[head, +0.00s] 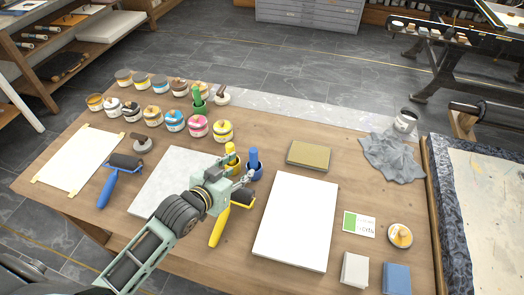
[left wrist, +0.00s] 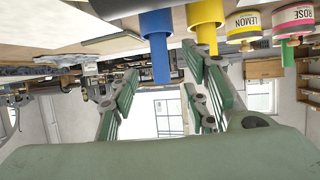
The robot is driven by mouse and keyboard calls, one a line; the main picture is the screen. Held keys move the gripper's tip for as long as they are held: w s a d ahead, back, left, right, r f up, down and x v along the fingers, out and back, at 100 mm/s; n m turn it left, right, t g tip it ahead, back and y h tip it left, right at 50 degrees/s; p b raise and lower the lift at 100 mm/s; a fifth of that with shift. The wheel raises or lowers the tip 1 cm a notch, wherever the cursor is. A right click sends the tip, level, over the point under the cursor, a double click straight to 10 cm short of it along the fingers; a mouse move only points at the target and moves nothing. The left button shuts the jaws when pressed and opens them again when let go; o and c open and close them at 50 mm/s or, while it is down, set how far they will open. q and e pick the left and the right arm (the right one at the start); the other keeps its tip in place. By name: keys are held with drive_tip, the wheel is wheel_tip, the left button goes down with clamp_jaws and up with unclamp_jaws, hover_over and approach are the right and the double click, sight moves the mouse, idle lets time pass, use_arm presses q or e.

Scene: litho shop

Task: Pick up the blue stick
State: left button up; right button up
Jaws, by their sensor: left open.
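The blue stick (head: 253,158) stands upright in a small blue cup (head: 257,174) near the middle of the table. My left gripper (head: 242,180) is open and empty, just in front and to the left of it. In the left wrist view, which is upside down, the blue stick (left wrist: 160,60) hangs from the top and lines up between the open fingers (left wrist: 160,82). I cannot tell whether it is within their reach. A yellow stick (head: 230,149) stands close by on the left and also shows in the wrist view (left wrist: 205,38). My right gripper is out of view.
Ink tins (head: 198,127) and a green stick (head: 197,95) stand behind. A yellow-handled roller (head: 219,228) lies under my left arm. A white paper stack (head: 298,222) and an olive block (head: 310,154) are on the right. A grey cloth (head: 393,157) lies farther right.

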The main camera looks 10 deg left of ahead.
sight(251, 157)
use_arm(q)
drive_tip(key=w, duration=0.3)
drive_tip(key=shift+w+d, duration=0.25)
drive_tip(key=shift+d, duration=0.15)
drive_tip(key=shift+r+p+x, duration=0.2)
drive_tip(key=shift+p+x, duration=0.35)
drive_tip(key=shift+x, duration=0.55)
drive_tip(key=x, duration=0.2)
drive_tip(key=shift+w+d+f, duration=0.15)
drive_tip(key=shift+w+d, duration=0.05)
drive_tip(key=shift+w, duration=0.1)
drive_tip(key=shift+w+d+f, duration=0.1)
drive_tip(key=shift+w, duration=0.2)
drive_tip(key=shift+s, duration=0.1)
drive_tip(key=c, duration=0.7)
clamp_jaws()
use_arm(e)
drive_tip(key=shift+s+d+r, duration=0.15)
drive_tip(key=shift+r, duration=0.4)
